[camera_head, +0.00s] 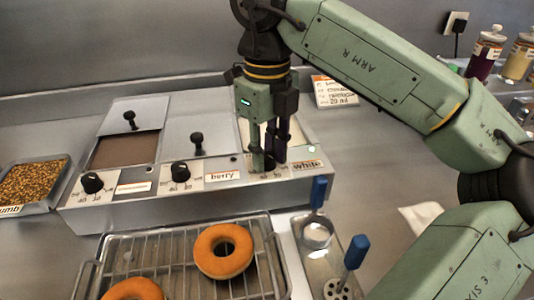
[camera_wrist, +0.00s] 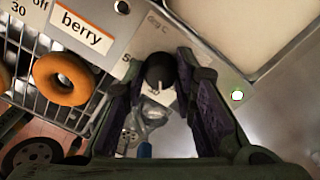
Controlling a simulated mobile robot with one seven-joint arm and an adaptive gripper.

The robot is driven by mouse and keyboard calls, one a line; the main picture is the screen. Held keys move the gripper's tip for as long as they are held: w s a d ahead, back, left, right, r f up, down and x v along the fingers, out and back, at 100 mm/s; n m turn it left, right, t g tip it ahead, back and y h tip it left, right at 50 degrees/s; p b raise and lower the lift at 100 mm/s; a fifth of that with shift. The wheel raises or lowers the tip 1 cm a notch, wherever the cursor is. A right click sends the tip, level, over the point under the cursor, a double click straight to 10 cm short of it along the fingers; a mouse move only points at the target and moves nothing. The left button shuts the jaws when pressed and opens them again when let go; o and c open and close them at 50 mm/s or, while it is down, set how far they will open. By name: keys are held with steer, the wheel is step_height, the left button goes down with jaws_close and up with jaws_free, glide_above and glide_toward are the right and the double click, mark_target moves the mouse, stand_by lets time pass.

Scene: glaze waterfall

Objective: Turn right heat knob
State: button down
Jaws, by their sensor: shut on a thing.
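The right heat knob (camera_wrist: 160,72) is black with a pale pointer line. In the wrist view it sits between the two fingers of my gripper (camera_wrist: 160,80), which are shut on it. In the head view my gripper (camera_head: 270,165) points down at the front panel of the steel warmer (camera_head: 140,207), left of the "white" label (camera_head: 307,166), and mostly hides this knob. The middle knob (camera_head: 180,171) and left knob (camera_head: 92,182) are free on the same panel. The "berry" label (camera_head: 222,176) stands between the middle knob and my gripper.
A wire rack (camera_head: 187,270) with ring doughnuts (camera_head: 224,250) lies in front of the warmer. A crumb tray (camera_head: 33,184) is at left; jars (camera_head: 485,54) stand at the back right.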

mark_target(267, 155)
steer(key=n, duration=0.6)
steer(key=shift+r+n, duration=0.1)
steer(key=shift+n, duration=0.2)
stand_by(0.4)
steer(key=c, duration=1.3)
jaws_free()
step_height(267, 155, up, 7)
steer(key=shift+r, duration=0.2)
